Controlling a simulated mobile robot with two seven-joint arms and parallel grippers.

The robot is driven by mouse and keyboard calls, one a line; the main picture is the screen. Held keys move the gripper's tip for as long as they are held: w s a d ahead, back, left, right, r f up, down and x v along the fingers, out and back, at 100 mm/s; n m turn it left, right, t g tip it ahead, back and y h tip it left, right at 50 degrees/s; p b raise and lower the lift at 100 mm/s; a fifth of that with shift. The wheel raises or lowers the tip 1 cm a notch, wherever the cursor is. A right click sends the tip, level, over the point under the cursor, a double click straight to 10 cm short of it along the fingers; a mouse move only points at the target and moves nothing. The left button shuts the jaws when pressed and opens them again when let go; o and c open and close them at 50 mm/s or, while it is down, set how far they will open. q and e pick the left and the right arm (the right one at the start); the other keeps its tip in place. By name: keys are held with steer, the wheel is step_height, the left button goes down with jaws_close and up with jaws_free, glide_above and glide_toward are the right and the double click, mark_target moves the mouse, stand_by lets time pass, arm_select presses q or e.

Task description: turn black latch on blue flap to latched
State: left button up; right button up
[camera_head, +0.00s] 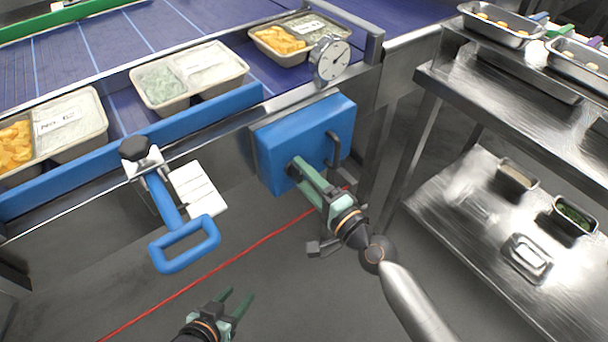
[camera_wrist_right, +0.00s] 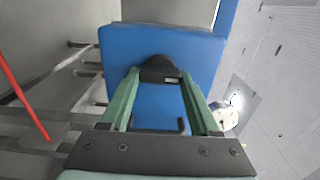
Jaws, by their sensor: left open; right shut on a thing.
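The blue flap (camera_head: 285,135) is a box-like panel on the front of the conveyor frame, with a black bar handle (camera_head: 333,150) on its right side. It also fills the middle of the right wrist view (camera_wrist_right: 205,55). My right gripper (camera_head: 297,170) reaches the flap's lower left face. In the right wrist view its green fingers are closed on the black latch (camera_wrist_right: 158,68). The latch is mostly hidden in the head view, and I cannot tell its exact angle. My left gripper (camera_head: 237,300) is open and empty, low in front, away from the flap.
A blue loop handle (camera_head: 185,240) with a black knob (camera_head: 135,147) projects left of the flap. A dial gauge (camera_head: 330,60) stands above the flap. Food trays (camera_head: 190,75) rest on the conveyor. A steel rack (camera_head: 450,190) stands right. A red line (camera_head: 210,271) crosses below.

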stand_by(0.3)
steer(key=o, duration=1.4)
steer(key=shift+c, duration=0.2)
steer(key=b+v, duration=0.1)
steer(key=v, duration=1.1)
steer(key=shift+s, duration=0.2)
steer(key=shift+d, duration=0.1)
